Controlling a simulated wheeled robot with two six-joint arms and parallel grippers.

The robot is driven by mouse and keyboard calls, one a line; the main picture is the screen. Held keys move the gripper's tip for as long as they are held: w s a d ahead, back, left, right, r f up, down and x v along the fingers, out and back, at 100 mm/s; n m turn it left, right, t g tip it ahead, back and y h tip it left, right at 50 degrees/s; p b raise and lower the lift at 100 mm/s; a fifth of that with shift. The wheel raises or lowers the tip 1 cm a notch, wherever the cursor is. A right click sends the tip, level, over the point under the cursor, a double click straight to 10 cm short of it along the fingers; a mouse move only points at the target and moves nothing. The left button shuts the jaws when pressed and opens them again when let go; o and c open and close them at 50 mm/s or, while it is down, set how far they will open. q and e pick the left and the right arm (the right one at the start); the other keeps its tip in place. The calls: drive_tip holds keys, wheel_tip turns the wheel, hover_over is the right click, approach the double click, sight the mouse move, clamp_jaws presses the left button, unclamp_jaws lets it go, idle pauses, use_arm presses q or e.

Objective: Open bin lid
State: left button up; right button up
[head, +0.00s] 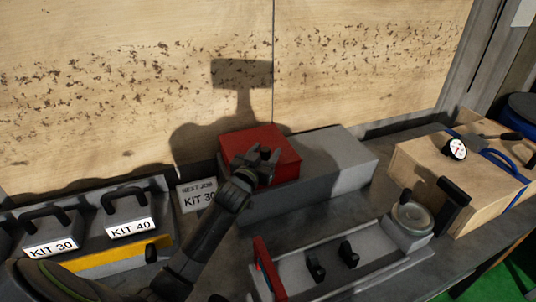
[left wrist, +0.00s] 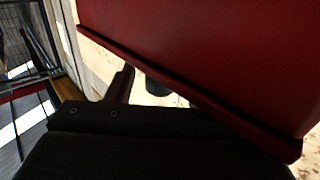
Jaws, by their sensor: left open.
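A red lid (head: 262,142) sits at the left end of a long grey bin (head: 335,162) against the wooden wall. I cannot tell whether it is raised at all. My left gripper (head: 264,156) is open, in front of the red lid and overlapping its front edge in the head view. Contact is unclear. In the left wrist view the red lid (left wrist: 225,60) fills the upper right, close by, with a dark lip along its lower edge. The dark gripper body (left wrist: 150,135) lies below it. My right gripper is not in view.
Handled grey blocks marked KIT 30 (head: 50,247) and KIT 40 (head: 130,224) stand at the left. A NEXT JOB sign (head: 198,197) is beside the bin. The grinder fixture (head: 335,262) is in front, and a wooden crate (head: 430,178) with a gauge stands right.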

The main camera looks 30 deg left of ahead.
use_arm(q)
drive_tip(key=shift+w+b, duration=0.35)
drive_tip(key=shift+w, duration=0.8)
drive_tip(key=shift+c, duration=0.3)
clamp_jaws()
